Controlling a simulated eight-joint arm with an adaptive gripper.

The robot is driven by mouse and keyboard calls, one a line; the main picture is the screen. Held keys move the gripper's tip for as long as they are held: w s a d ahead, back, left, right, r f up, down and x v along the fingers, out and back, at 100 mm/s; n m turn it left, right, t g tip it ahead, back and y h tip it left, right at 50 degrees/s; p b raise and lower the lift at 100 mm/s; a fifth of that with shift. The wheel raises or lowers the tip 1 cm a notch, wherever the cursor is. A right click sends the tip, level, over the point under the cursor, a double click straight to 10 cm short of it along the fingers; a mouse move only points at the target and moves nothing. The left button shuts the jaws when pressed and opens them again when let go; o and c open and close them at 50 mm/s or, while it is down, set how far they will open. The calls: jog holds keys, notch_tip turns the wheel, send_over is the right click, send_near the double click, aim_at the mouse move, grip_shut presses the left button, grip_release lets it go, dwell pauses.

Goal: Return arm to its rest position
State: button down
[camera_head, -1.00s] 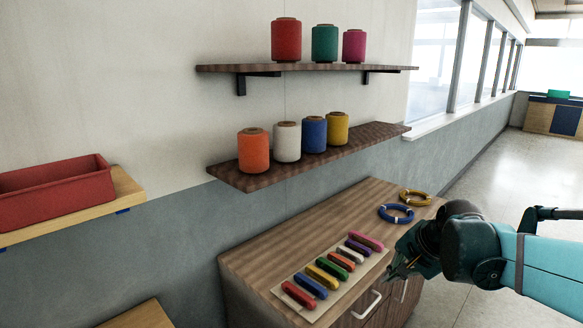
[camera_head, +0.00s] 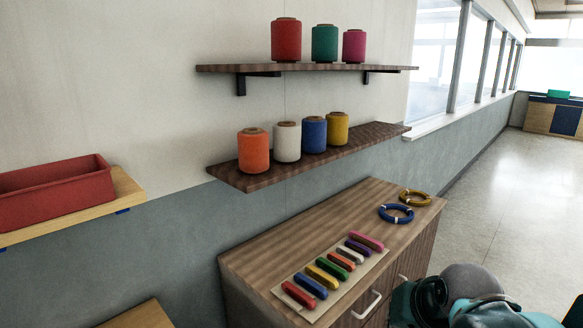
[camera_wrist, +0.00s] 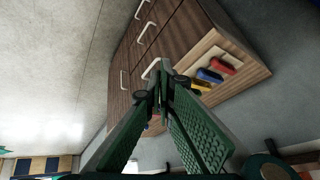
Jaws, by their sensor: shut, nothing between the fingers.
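My gripper (camera_wrist: 160,88) shows in the wrist view with its two green fingers brought together at the tips and nothing between them. Behind the fingers stands the wooden cabinet (camera_wrist: 180,45) with its drawer handles, apart from the gripper as far as I can tell. In the head view my teal and grey arm is folded low at the bottom right, beside the cabinet (camera_head: 235,290). The gripper's fingertips are out of sight there.
On the cabinet top lie a mat (camera_head: 376,262) with several coloured bars, a blue ring (camera_head: 396,220) and a yellow ring (camera_head: 415,192). Shelves (camera_head: 310,160) hold several thread spools. A red bin (camera_head: 55,192) stands at left. The floor (camera_head: 500,220) at right is clear.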

jog(key=shift+s+a+f+n+t, duration=0.15)
jog(key=shift+s+f+n, duration=0.25)
jog(key=shift+s, duration=0.5)
jog(key=shift+s+a+f+n+t, duration=0.1)
jog(key=shift+s+f+n, duration=0.05)
jog(key=shift+s+n, duration=0.6)
jog(key=shift+s+a+f+n+t, duration=0.15)
jog(key=shift+s+f+n, duration=0.2)
jog(key=shift+s, duration=0.65)
jog(key=shift+r, duration=0.1)
